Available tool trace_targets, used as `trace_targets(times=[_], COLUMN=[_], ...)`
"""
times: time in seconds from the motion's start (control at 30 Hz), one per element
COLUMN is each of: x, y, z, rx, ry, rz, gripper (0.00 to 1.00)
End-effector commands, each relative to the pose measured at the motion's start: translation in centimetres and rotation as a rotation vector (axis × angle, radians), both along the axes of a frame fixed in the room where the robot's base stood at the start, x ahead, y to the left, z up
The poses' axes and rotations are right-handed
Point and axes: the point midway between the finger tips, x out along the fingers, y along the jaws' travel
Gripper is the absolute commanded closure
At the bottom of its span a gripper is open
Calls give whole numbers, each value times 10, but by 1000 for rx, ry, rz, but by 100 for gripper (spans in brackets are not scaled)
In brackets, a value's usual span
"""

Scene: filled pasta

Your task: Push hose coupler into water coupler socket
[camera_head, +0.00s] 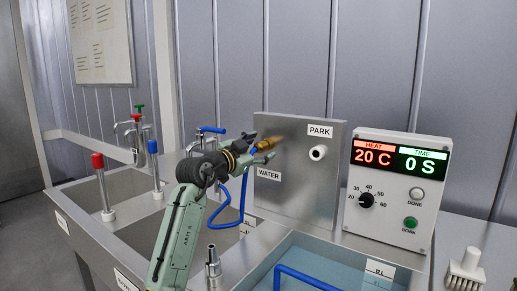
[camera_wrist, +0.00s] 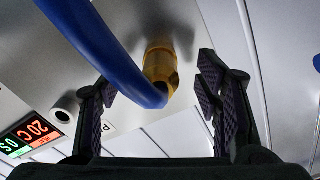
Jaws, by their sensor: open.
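The brass hose coupler (camera_head: 270,143) is at the steel panel (camera_head: 300,195), above the WATER label (camera_head: 269,175). In the wrist view the coupler (camera_wrist: 160,68) points at the panel face, with the blue hose (camera_wrist: 105,45) at its near end. The water socket is hidden behind the coupler, so I cannot tell how deep it sits. My gripper (camera_head: 262,151) is close to the coupler in the head view. In the wrist view my gripper (camera_wrist: 156,80) is open, its fingers apart on either side of the coupler, with visible gaps.
The empty PARK socket (camera_head: 318,153) is on the panel's right. A control box (camera_head: 385,190) reading 20 C and 0 S stands further right. Taps (camera_head: 140,130) and sinks (camera_head: 115,200) are at left. A water basin (camera_head: 330,250) is in front. The hose hangs below my gripper.

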Motion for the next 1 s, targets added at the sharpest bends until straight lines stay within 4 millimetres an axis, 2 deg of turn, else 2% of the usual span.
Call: trace_targets(times=[0.53,1.0], x=[-1,-32], y=[1,23], z=[-3,-2], rx=[-1,-2], ry=[2,-1], rz=[0,0], gripper=[42,42])
